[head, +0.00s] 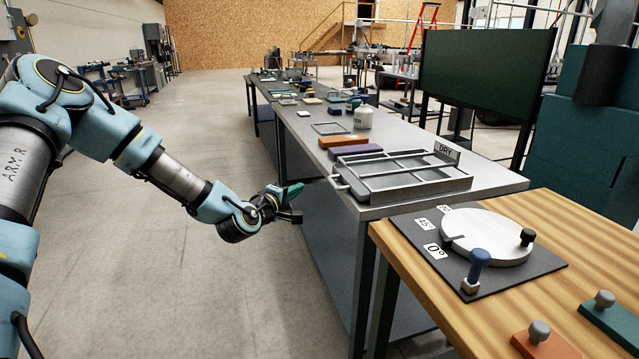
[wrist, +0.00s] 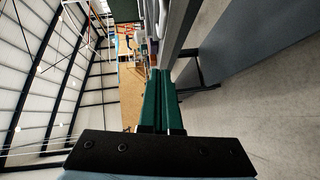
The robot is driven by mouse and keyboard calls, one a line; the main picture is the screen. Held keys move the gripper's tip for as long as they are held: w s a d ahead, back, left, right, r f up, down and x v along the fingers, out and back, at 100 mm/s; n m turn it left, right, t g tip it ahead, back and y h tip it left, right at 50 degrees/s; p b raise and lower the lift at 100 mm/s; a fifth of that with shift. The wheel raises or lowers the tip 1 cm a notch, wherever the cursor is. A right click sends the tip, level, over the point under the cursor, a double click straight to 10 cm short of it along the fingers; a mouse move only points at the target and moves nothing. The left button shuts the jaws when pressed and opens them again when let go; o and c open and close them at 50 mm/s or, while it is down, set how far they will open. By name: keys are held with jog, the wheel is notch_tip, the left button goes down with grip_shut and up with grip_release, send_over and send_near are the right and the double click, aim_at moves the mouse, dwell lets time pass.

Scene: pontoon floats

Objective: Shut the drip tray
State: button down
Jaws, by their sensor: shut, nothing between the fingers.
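The drip tray (head: 425,188) is a shallow grey metal tray under a rack with bars, near the close end of the grey metal bench. Its light handle (head: 339,184) sticks out to the left at the bench's edge. How far the tray stands out of the rack is hard to tell. My gripper (head: 300,187), with green fingers, is left of the handle and apart from it, beyond the bench edge. In the wrist view the green fingers (wrist: 161,75) are together with nothing between them. The tray cannot be made out for sure there.
A "DRY" sign (head: 446,152) stands behind the rack. A wooden table (head: 400,262) with a round dial plate (head: 487,236) stands close. The floor at left is clear.

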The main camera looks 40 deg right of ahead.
aim_at(335, 184)
jog(key=shift+w+d+f+p, duration=0.3)
jog(key=shift+d+p, duration=0.25)
jog(key=shift+d, duration=1.15)
jog(key=shift+w+d+f+p, duration=0.2)
jog(key=shift+d+f+p, duration=0.3)
jog(key=shift+d, duration=1.15)
jog(key=shift+w+d+f+p, duration=0.2)
jog(key=shift+d+p, duration=0.45)
jog(key=shift+d, duration=1.05)
jog(key=d, duration=0.1)
jog(key=s+d+b, duration=0.1)
jog(key=d+b, duration=0.1)
jog(key=shift+s+d+f, duration=0.1)
jog(key=shift+s+d, duration=0.15)
jog(key=shift+d, duration=0.15)
jog(key=shift+r, duration=0.25)
jog(key=shift+s+d, duration=0.1)
